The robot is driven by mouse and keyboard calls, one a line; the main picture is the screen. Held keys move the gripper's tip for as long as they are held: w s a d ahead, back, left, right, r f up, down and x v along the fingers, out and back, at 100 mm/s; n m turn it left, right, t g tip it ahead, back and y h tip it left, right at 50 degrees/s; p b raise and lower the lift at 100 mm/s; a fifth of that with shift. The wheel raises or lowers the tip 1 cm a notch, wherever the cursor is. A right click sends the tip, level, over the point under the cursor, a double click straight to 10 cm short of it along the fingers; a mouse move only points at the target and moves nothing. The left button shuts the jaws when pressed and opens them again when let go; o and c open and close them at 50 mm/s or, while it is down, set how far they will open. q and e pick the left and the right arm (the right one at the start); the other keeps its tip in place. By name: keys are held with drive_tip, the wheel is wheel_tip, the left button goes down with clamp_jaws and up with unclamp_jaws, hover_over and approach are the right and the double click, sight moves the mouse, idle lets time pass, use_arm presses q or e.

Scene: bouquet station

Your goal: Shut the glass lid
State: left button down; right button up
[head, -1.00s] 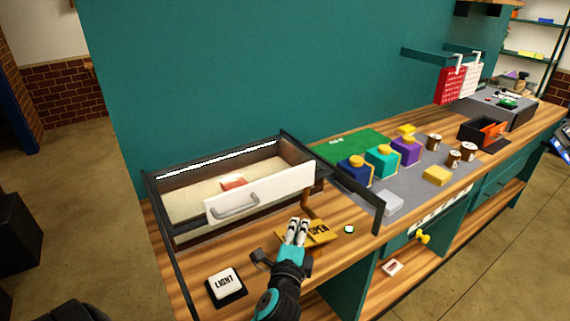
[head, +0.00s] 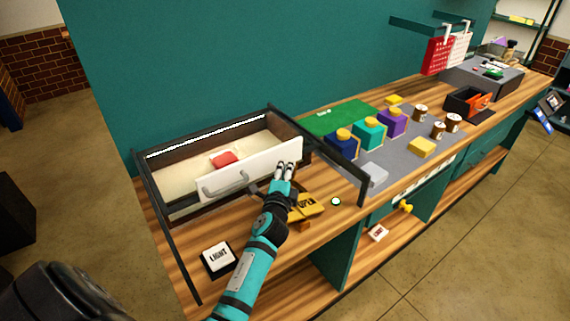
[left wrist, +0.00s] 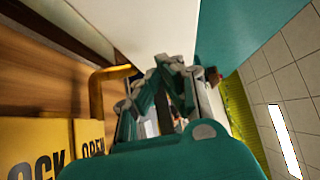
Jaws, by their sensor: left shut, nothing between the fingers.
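A dark-framed case (head: 152,208) stands at the left of the counter. Its black bars slope down towards the front; the lid's glass is too clear to make out, so I cannot tell its exact pose. Within the frame is a drawer-like box with a white front panel (head: 262,172) and grey handle (head: 224,186). My left gripper (head: 285,165) is shut and empty, its fingertips at the panel's right part; contact is unclear. In the left wrist view the fingers (left wrist: 170,75) are beside the white panel (left wrist: 150,25). My right gripper is not in view.
A red object (head: 224,159) lies in the box. A yellow OPEN plate (head: 306,206) with a yellow lever (left wrist: 100,90) is close beside my left gripper. A LIGHT button (head: 218,257) sits at front left. Colored boxes (head: 369,134) stand on the mat to the right.

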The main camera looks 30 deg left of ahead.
sight(276, 162)
use_arm(q)
drive_tip(key=shift+w+a, duration=0.15)
drive_tip(key=shift+a, duration=0.15)
drive_tip(key=a, duration=0.1)
drive_tip(key=w+a, duration=0.1)
drive_tip(key=a, duration=0.1)
drive_tip(key=shift+w+a, duration=0.3)
drive_tip(key=shift+a, duration=0.25)
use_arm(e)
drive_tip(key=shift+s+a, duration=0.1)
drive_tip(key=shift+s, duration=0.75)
use_arm(q)
drive_tip(key=shift+f, duration=0.1)
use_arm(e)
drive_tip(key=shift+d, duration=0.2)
